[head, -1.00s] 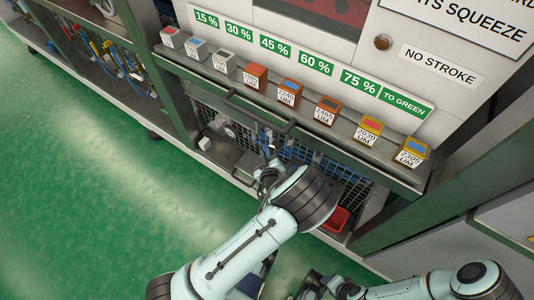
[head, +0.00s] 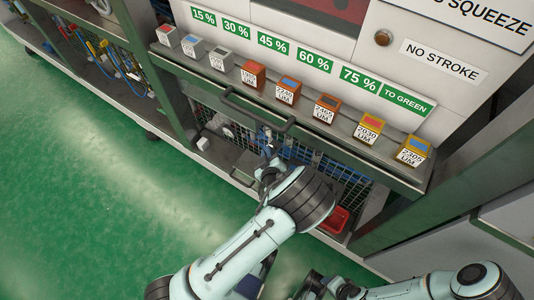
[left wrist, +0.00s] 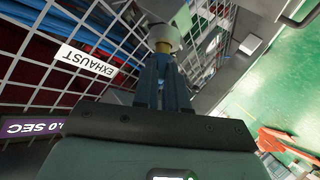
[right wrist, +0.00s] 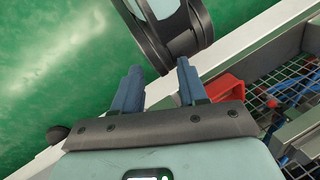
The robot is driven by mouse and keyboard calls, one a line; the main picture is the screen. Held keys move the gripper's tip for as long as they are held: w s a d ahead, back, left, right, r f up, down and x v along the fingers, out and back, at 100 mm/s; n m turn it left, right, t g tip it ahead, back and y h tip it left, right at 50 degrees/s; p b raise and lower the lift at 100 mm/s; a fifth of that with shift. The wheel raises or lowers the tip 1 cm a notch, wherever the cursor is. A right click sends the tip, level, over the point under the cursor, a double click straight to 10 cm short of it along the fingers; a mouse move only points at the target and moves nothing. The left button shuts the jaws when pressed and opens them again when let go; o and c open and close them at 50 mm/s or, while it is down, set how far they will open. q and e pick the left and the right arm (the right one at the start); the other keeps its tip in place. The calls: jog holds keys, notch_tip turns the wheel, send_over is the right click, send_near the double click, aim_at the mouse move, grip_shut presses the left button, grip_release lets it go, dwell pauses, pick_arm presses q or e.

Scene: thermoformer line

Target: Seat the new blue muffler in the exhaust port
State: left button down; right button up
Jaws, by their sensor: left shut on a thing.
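In the left wrist view my left gripper (left wrist: 165,85) is shut, its two blue fingers close together. A brass threaded end (left wrist: 164,47) shows just beyond the fingertips, against a pale round fitting (left wrist: 163,34). The blue muffler's body is hidden or blends with the blue fingers; I cannot tell how deep the brass end sits. A white EXHAUST label (left wrist: 85,61) is on the mesh to the left. In the head view the left gripper (head: 268,168) is low in front of the mesh bay.
A shelf (head: 330,135) with several labelled blocks overhangs the bay. A dark handle (head: 257,112) sticks out above the left gripper. Wire mesh (left wrist: 35,45) is close beside the left fingers. A red bin (head: 335,218) stands low at right. The green floor (head: 90,200) is clear.

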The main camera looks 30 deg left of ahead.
pick_arm(q)
jog(key=shift+w+f+b, duration=0.25)
jog(key=shift+f+b, duration=0.05)
jog(key=shift+f, duration=0.15)
pick_arm(e)
jog(key=shift+s+f, duration=0.2)
jog(key=shift+f, duration=0.35)
pick_arm(q)
jog(key=c, duration=1.1)
grip_release()
pick_arm(e)
jog(key=shift+s, duration=0.1)
pick_arm(q)
jog(key=p+v, duration=0.3)
jog(key=v, duration=1)
jog(key=shift+r, duration=0.25)
pick_arm(e)
jog(key=r, duration=0.1)
jog(key=s+r, duration=0.1)
jog(key=a+r, duration=0.1)
jog(key=shift+s+r+g, duration=0.25)
jog(key=shift+s+g, duration=0.05)
jog(key=shift+g, duration=0.1)
pick_arm(q)
jog(key=shift+s+d, duration=0.1)
jog(key=shift+s, duration=0.05)
